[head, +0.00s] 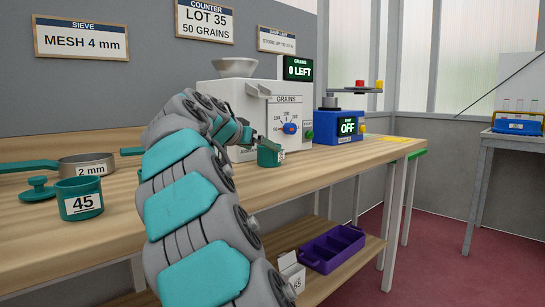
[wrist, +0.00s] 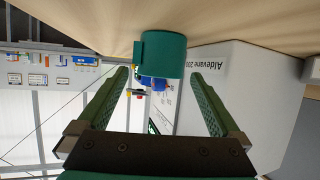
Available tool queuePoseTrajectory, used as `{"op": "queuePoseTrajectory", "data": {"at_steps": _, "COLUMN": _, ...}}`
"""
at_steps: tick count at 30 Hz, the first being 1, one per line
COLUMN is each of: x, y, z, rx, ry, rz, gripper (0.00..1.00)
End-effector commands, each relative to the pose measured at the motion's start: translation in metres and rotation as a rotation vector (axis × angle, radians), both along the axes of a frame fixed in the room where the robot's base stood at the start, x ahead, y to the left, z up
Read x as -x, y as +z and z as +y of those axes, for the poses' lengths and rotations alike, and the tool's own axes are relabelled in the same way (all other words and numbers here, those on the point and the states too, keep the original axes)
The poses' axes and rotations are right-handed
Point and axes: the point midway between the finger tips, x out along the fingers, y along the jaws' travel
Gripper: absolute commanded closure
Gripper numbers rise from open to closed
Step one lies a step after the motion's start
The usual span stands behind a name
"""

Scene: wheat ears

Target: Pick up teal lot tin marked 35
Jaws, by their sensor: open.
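A small teal tin (head: 268,157) stands on the bench in front of the white counter; its white label is turned to the right and too small to read surely. It also shows in the wrist view (wrist: 165,55), just beyond and between the fingertips, with its label out of sight. My gripper (wrist: 160,78) is open and empty, with one finger to each side of the tin's line. In the head view my gripper (head: 257,138) is at the tin's left, partly hidden by my arm. A second teal tin (head: 80,209), marked 45, stands at the left front.
The white grain counter (head: 226,93) stands close behind the tin, its display (head: 298,69) reading 0 LEFT. A blue machine (head: 325,129) showing OFF is to its right. A 2 mm sieve (head: 70,168) and a teal lid (head: 40,190) lie left. A purple tray (head: 333,247) is on the lower shelf.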

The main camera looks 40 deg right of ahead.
Motion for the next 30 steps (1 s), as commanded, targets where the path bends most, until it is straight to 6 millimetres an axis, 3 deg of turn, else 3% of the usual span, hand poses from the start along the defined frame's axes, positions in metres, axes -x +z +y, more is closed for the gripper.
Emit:
{"op": "queuePoseTrajectory", "data": {"at_steps": 15, "x": -0.020, "y": -0.020, "z": -0.051, "rx": -0.001, "ry": -0.003, "rz": 0.004, "gripper": 0.00}}
{"op": "queuePoseTrajectory", "data": {"at_steps": 22, "x": -0.021, "y": -0.020, "z": -0.053, "rx": 0.001, "ry": -0.002, "rz": 0.002, "gripper": 0.00}}
{"op": "queuePoseTrajectory", "data": {"at_steps": 30, "x": -0.021, "y": -0.020, "z": -0.053, "rx": 0.001, "ry": -0.001, "rz": 0.002, "gripper": 0.28}}
